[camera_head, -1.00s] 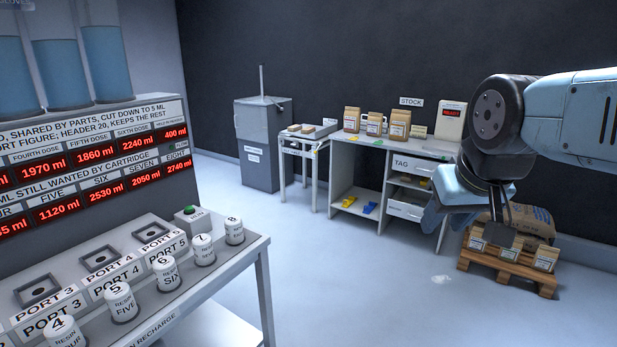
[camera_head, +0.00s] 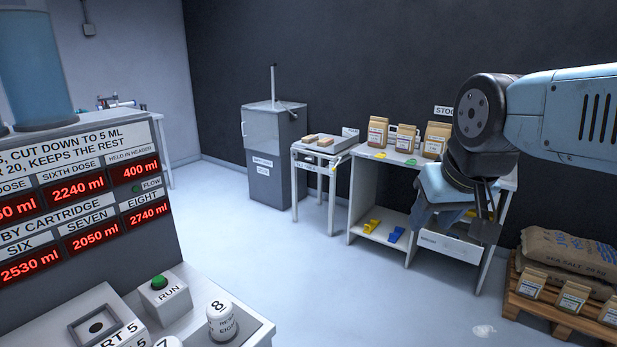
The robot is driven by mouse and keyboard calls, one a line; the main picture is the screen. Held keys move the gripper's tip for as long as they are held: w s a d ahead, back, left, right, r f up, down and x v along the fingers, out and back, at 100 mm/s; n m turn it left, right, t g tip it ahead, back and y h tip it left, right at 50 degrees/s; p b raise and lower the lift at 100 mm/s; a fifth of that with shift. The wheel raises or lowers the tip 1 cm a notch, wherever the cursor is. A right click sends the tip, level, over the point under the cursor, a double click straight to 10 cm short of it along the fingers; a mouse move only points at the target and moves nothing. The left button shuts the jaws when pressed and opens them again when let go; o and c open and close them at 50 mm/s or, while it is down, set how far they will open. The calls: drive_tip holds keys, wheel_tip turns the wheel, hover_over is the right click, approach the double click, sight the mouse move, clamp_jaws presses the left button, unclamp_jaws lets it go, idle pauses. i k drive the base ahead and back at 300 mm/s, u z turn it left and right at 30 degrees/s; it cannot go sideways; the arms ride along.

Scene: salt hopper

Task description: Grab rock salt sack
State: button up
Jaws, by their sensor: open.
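Several brown paper sacks stand on the stock bench: a left one (camera_head: 378,131), a middle one (camera_head: 407,139) and a right one (camera_head: 436,140). Their labels are too small to read, so I cannot tell which is rock salt. A large sack (camera_head: 570,247) lies on the pallet at the right and its print seems to read sea salt. Small labelled sacks (camera_head: 573,297) stand along the pallet's front edge. My gripper (camera_head: 487,228) is open and empty, pointing down in front of the bench's right part, which my arm partly hides.
The pallet (camera_head: 556,318) stands on the floor at the right. A grey cabinet (camera_head: 272,160) and a small table (camera_head: 318,168) stand left of the bench (camera_head: 362,200). A console with red readouts (camera_head: 90,240) fills the left front.

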sight(378, 127)
drive_tip(key=z, duration=0.05)
drive_tip(key=i, duration=1.35)
drive_tip(key=z, duration=0.3)
drive_tip(key=i, duration=1.2)
drive_tip(key=z, duration=0.4)
drive_tip(key=i, duration=1)
drive_tip(key=z, duration=0.1)
